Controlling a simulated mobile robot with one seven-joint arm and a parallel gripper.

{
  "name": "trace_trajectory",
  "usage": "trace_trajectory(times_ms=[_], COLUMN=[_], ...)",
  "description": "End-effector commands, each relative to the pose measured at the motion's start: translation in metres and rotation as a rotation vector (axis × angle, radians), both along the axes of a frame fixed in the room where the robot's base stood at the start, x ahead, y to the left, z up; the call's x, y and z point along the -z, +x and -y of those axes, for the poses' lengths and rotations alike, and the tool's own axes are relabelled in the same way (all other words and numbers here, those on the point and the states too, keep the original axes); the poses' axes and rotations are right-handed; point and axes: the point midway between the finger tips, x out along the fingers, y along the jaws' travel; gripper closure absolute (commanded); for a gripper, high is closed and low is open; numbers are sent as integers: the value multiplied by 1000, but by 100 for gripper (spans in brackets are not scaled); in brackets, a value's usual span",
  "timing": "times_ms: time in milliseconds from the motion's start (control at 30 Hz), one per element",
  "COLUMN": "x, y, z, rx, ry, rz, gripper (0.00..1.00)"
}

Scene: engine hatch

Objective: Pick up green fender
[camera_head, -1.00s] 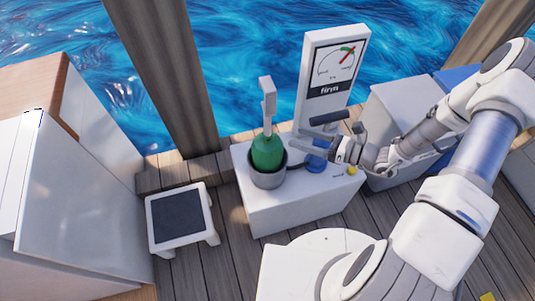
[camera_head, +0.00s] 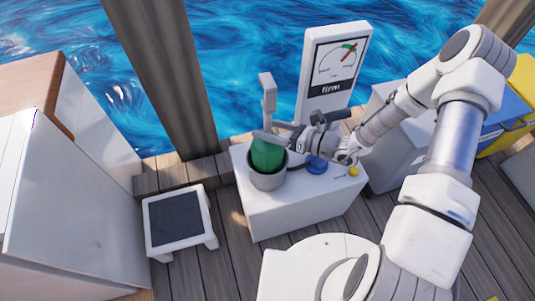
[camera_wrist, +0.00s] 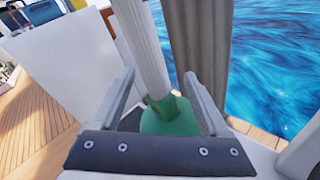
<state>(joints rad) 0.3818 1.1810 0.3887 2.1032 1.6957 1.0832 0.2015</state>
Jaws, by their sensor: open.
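The green fender (camera_head: 266,157) stands upright in a grey cup (camera_head: 268,181) on a white box (camera_head: 300,212). A pale post with a block-shaped head (camera_head: 267,90) shows above and behind the fender. My gripper (camera_head: 265,130) is open at the fender's upper part, its fingers pointing left. In the wrist view, the green fender (camera_wrist: 170,116) shows between the two open fingers (camera_wrist: 163,90), with the pale post rising beyond it. Part of the fender is hidden behind my gripper's base, and I cannot tell whether a finger touches it.
A gauge panel (camera_head: 333,68) reading "firm" stands at the back of the box. A blue round part (camera_head: 316,165) and yellow knob (camera_head: 353,171) are on the box top. A step stool (camera_head: 179,220) stands left. A yellow-and-blue bin (camera_head: 510,115) is at right.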

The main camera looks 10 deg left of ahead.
Motion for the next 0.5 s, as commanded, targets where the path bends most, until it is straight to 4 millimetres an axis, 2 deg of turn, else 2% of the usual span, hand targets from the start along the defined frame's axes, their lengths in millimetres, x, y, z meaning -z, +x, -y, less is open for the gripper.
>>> trace_trajectory(times_ms=[67, 500], x=[0, 0], y=[0, 0], z=[0, 0], rx=[0, 0], ry=[0, 0], rz=[0, 0], gripper=[21, 98])
